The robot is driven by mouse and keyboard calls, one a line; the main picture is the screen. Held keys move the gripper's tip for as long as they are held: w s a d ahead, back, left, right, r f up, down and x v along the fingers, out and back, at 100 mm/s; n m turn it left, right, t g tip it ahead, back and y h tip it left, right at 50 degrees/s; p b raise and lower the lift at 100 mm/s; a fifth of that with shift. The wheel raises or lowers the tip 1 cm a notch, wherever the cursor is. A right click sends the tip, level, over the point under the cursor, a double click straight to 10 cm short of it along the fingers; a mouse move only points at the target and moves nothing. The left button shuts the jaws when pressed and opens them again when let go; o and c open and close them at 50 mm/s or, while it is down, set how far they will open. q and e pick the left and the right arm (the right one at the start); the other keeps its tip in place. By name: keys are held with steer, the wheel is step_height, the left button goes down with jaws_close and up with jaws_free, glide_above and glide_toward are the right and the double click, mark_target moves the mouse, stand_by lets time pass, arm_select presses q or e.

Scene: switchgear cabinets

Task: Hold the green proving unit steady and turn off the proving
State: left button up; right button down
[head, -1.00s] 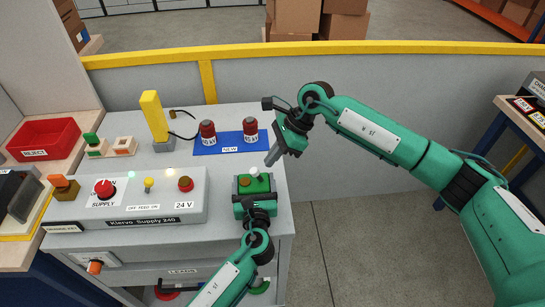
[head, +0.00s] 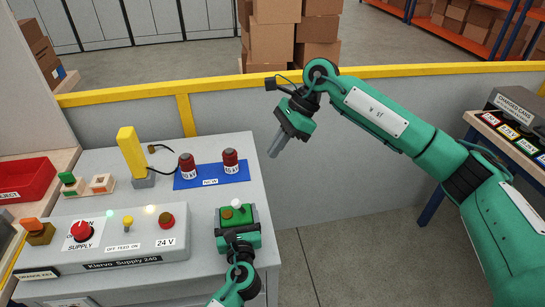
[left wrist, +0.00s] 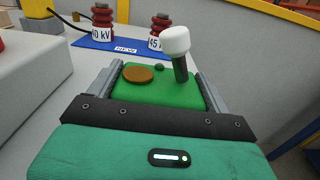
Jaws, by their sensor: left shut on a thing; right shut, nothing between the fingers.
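The green proving unit (head: 249,213) stands at the right front part of the grey bench top. It has a brown round disc (left wrist: 139,75) and a white-capped dark lever (left wrist: 176,42) on its top. The lever stands up, leaning slightly. My left gripper (head: 238,218) is shut on the unit, with one finger along each side in the left wrist view. My right gripper (head: 274,152) is shut and empty, in the air above and to the right of the unit, apart from the lever.
A grey supply box (head: 110,242) with a red knob, a yellow toggle and a red button stands left of the unit. Two red insulators (head: 187,166) stand on a blue mat (head: 210,181) behind. A yellow tester (head: 131,153) is further left. Open floor lies to the right.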

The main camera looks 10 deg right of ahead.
stand_by(0.3)
arm_select(q)
steer(key=o, duration=1.1)
steer(key=shift+s, duration=0.1)
